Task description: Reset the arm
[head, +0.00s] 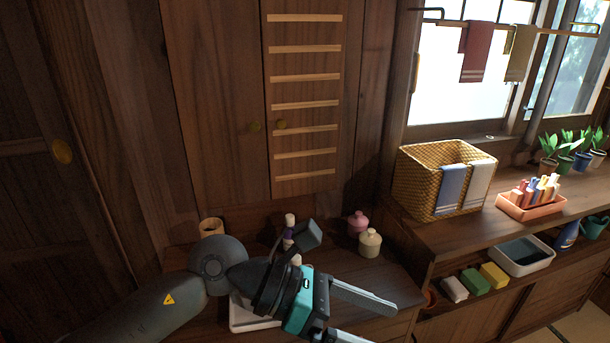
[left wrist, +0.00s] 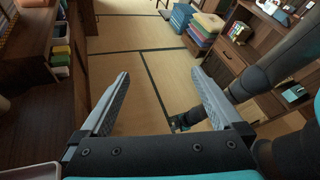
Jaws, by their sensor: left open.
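My left arm comes in from the lower left in the head view. Its left gripper (head: 372,318) is open, its two grey fingers apart and pointing right, with nothing between them. It is over the front of a low wooden counter (head: 405,290). In the left wrist view the left gripper (left wrist: 158,95) also shows both fingers spread, with tatami floor (left wrist: 140,60) beyond them. A dark arm of mine crosses the right of that view; I cannot make out the state of a gripper on it. My right gripper is not in the head view.
Pink (head: 358,222) and cream (head: 370,242) jars stand on the counter behind the gripper. A wicker basket (head: 420,185) with towels and an orange tray (head: 530,208) of bottles are on the right counter.

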